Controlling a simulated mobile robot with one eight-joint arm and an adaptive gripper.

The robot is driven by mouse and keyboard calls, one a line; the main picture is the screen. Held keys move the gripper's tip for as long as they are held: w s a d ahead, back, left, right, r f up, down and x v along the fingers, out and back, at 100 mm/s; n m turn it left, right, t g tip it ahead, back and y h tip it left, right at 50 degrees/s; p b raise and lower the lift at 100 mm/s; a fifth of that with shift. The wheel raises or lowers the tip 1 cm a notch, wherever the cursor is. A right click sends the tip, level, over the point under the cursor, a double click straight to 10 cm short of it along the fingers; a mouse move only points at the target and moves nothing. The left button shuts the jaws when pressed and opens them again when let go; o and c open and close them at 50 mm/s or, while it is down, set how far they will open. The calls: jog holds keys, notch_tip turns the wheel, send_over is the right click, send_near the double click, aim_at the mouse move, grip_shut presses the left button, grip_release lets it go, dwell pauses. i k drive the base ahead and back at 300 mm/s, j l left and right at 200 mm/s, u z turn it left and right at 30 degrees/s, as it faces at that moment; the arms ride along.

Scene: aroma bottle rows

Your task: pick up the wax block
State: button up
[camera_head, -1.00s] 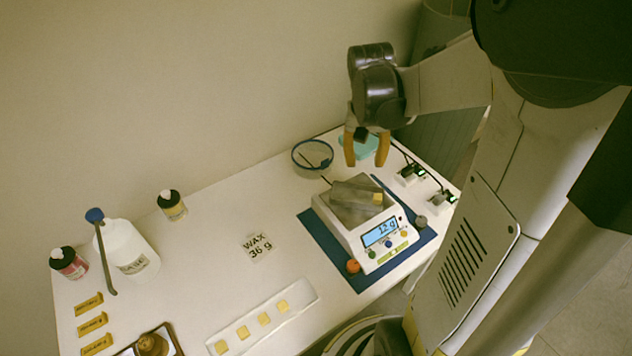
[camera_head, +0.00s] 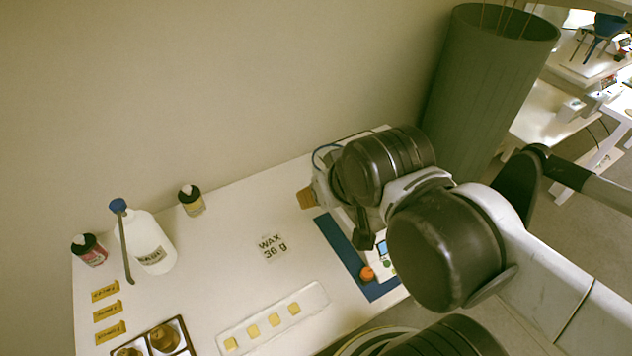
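Several small pale-yellow wax blocks (camera_head: 274,319) lie in a row on a long white tray (camera_head: 318,291) at the front of the table. My gripper (camera_head: 307,197) is over the back right of the table, well away from the tray. One orange fingertip shows; my arm hides the rest, so its opening is unclear. The scale (camera_head: 384,262) is mostly hidden behind my arm, with its pan out of sight.
A white bottle (camera_head: 149,243), two small dark-capped bottles, yellow labels (camera_head: 107,308) and a brown mould box (camera_head: 165,338) are at the left.

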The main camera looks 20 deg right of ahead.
aim_at(294, 307)
jog(key=l+z, duration=0.2)
jog(key=z, duration=0.25)
jog(key=l+z, duration=0.25)
jog(key=z, duration=0.15)
jog(key=u, duration=1.85)
